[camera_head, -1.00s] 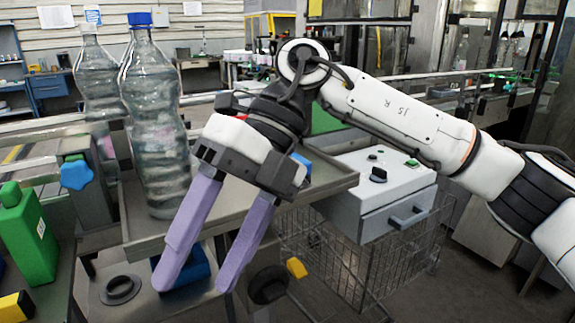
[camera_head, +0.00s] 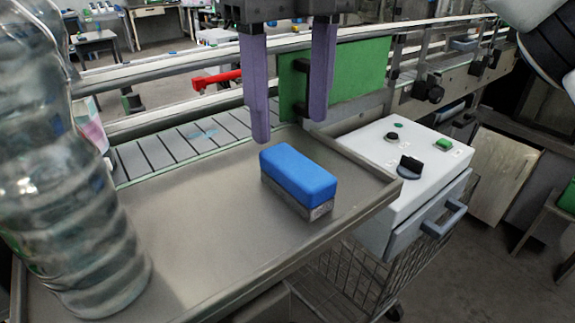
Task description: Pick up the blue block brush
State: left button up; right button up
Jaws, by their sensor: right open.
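The blue block brush (camera_head: 298,178) lies on the grey metal tray (camera_head: 205,245), toward its right side. It has a blue top and a grey underside. My right gripper (camera_head: 290,130) hangs above and behind the brush in the picture, its two purple fingers pointing down. It is open, with nothing between the fingers, and apart from the brush. My left gripper is not in view.
A large clear bottle (camera_head: 65,190) stands on the tray at the left. A conveyor (camera_head: 185,145) with rails runs behind the tray, with a green panel (camera_head: 350,75) and a red lever (camera_head: 217,78). A white control box (camera_head: 400,165) with knobs sits at the right.

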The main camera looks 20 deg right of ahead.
aim_at(296, 163)
jog(key=f, duration=0.4)
jog(key=s+f, duration=0.1)
jog(key=f, duration=0.2)
jog(key=shift+s+d+f+p, duration=0.1)
jog(key=shift+d+p, duration=0.15)
jog(key=shift+p, duration=0.1)
jog(key=shift+a+f, duration=0.1)
jog(key=shift+f, duration=0.4)
jog(key=shift+r, duration=0.1)
jog(key=c, duration=1.3)
